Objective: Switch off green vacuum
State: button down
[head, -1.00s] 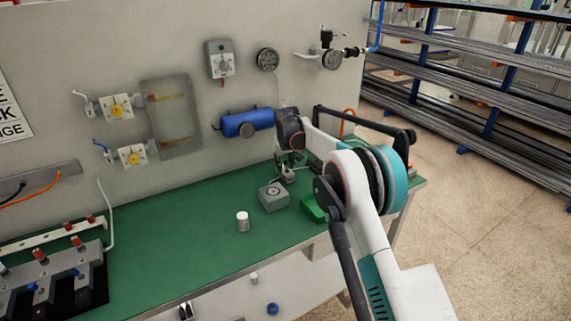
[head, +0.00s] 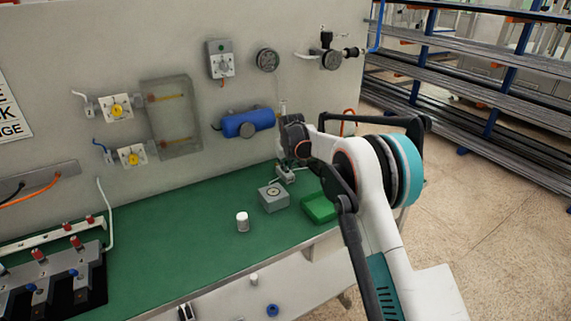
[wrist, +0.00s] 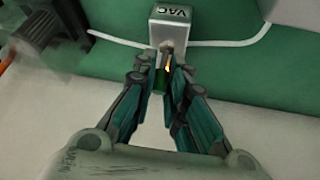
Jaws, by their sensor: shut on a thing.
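A grey box marked VAC (wrist: 170,26) with a white cable on each side shows at the top of the wrist view. My gripper (wrist: 167,72) is at the lower end of this box, its fingertips close together. It is shut on a small switch lever (wrist: 168,63), which is mostly hidden between the fingertips, with a small yellow-orange spot there. A little green shows between the fingers. In the head view my gripper (head: 285,173) is low over the far right part of the green bench top, and the lever cannot be made out.
A grey box with a round top (head: 273,198), a green box (head: 319,208) and a white pot (head: 243,221) stand on the green bench (head: 175,238). A blue cylinder (head: 247,122) and gauges hang on the wall behind. The bench middle is clear.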

jog(key=shift+s+d+f+m+t+y+b, duration=0.1)
jog(key=shift+s+d+t+y+b, duration=0.15)
jog(key=shift+t+y+b, duration=0.5)
jog(key=shift+s+d+m+t+y+b, duration=0.15)
jog(key=shift+s+t+y+b, duration=0.2)
jog(key=shift+t, duration=0.75)
jog(key=shift+s+d+f+m+t+y+b, duration=0.1)
jog(key=shift+s+d+t+y+b, duration=0.15)
jog(key=shift+t+y+b, duration=0.5)
jog(key=shift+r+t+h, duration=0.1)
jog(key=shift+t+h, duration=0.15)
jog(key=shift+t, duration=0.05)
jog(key=c, duration=1.6)
grip_release()
jog(key=v, duration=1.2)
jog(key=shift+r, duration=0.15)
